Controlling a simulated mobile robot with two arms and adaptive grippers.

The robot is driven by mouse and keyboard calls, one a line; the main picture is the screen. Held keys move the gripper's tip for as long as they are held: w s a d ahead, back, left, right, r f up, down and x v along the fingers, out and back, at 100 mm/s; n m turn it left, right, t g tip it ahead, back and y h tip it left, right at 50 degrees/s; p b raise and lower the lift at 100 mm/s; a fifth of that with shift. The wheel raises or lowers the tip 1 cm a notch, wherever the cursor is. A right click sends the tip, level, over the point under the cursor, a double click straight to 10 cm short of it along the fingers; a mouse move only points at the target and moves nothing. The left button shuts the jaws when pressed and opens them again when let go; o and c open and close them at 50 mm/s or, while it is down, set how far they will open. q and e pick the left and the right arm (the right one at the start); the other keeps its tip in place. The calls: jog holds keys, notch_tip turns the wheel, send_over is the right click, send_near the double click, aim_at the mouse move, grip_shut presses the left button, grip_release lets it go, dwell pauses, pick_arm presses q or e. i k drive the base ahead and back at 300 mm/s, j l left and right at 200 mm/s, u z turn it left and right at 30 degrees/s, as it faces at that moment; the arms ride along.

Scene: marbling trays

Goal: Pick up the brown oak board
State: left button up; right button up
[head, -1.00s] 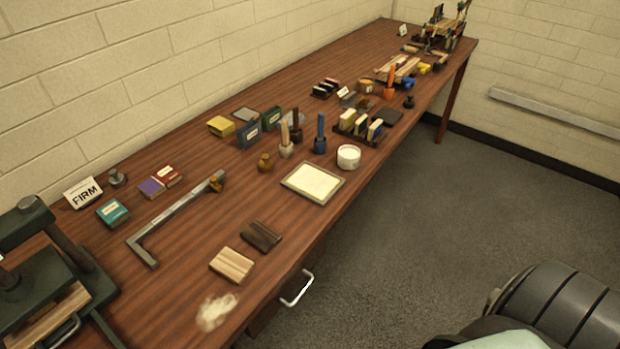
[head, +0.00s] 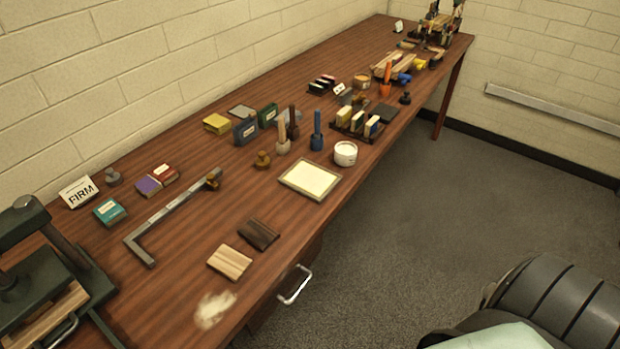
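A dark brown board (head: 258,233) lies flat near the front edge of the table in the head view. It looks like the brown oak board, though I cannot read the wood type. A pale tan striped board (head: 229,262) lies just in front of it, close beside it. Nothing covers either board. Neither of my grippers shows in the head view.
The wooden table (head: 190,250) runs along the wall. A metal square (head: 170,215) lies behind the boards, a cream-filled tray (head: 310,180) to their right. A dark press (head: 45,270) stands at the left. Pale fibres (head: 214,309) lie in front.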

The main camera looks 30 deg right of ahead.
aim_at(258, 234)
jog(key=j+z, duration=0.15)
jog(key=z, duration=0.25)
jog(key=k+j+z, duration=0.1)
jog(key=z, duration=0.35)
jog(key=k+j+z, duration=0.1)
jog(key=z, duration=0.7)
jog(key=k+z, duration=0.15)
jog(key=z, duration=0.3)
jog(key=k, duration=0.25)
